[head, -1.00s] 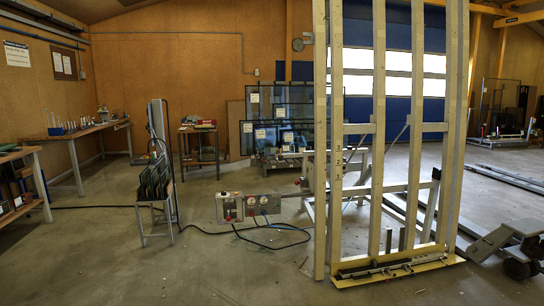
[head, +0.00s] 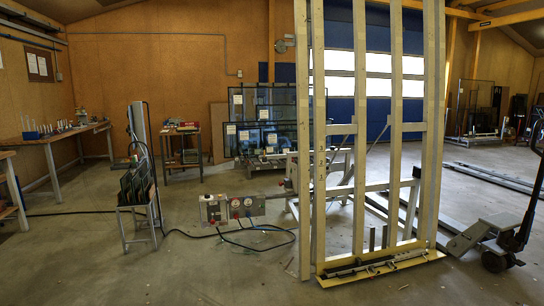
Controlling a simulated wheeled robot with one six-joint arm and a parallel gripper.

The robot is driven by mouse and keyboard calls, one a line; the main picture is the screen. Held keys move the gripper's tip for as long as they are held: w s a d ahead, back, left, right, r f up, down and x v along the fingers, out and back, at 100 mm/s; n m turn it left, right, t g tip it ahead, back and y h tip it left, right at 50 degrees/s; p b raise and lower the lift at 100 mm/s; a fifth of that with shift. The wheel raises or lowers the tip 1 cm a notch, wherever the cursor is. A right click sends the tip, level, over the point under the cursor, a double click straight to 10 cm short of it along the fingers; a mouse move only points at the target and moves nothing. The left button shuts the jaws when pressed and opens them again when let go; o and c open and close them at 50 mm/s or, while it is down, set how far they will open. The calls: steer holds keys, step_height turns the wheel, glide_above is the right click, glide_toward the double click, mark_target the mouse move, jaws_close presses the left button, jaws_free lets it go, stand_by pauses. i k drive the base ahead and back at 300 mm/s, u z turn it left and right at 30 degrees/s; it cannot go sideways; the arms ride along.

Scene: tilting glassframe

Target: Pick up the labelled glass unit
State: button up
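Several glass units (head: 272,112) stand upright in a rack at the back, left of the tall wooden frame. Some carry white labels, such as the label (head: 244,135) low on the left. Which one is the labelled unit of the task cannot be told at this size. The frame's slats hide part of the rack's right side. My gripper is not in view.
The tall slatted frame (head: 359,120) stands close in front on the right. A control box (head: 228,206) with dark hoses lies left of it. A small rack of dark panes (head: 137,192) stands left, a pallet truck (head: 492,240) right. The left foreground floor is clear.

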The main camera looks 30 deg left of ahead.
mark_target(254, 154)
steer(key=k, duration=0.5)
steer(key=u, duration=2.25)
steer(key=i, duration=9.8)
